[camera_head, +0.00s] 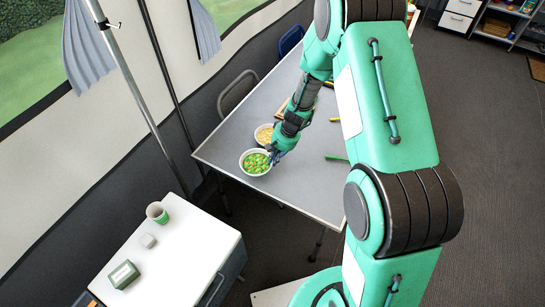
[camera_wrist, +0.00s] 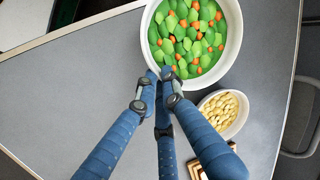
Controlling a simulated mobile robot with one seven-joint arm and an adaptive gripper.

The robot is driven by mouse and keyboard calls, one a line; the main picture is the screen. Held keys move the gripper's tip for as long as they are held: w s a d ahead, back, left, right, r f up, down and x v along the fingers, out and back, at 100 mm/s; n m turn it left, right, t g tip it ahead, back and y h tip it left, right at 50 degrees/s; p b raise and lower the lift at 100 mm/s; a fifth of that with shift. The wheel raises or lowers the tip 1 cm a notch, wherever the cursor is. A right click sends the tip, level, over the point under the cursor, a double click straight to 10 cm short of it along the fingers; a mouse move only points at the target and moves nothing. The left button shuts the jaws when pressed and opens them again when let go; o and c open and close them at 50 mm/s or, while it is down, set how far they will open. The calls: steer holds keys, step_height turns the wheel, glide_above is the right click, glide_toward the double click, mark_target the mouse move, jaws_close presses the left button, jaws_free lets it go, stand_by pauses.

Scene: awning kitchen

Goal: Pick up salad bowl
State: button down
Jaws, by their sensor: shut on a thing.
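The salad bowl (camera_head: 255,162) is white and full of green leaves with orange bits. It sits at the near left corner of the grey table (camera_head: 215,150) in the head view. In the wrist view the salad bowl (camera_wrist: 236,50) is at the top, with its near rim at my fingertips. My gripper (camera_wrist: 160,82) has blue fingers closed together at that rim. In the head view my gripper (camera_head: 274,153) is at the bowl's right edge. Whether the bowl is lifted off the table cannot be told.
A second white bowl (camera_wrist: 230,108) with pale yellow pieces stands close beside the salad bowl. A wooden item (camera_wrist: 196,168) lies near it. A green pen-like thing (camera_head: 336,158) lies on the table. A white counter (camera_head: 185,240) with a cup (camera_head: 157,212) stands at the lower left.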

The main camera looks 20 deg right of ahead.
steer(key=s+r, duration=0.1)
steer(key=s, duration=1.2)
steer(key=shift+s+r, duration=0.2)
steer(key=shift+s, duration=0.1)
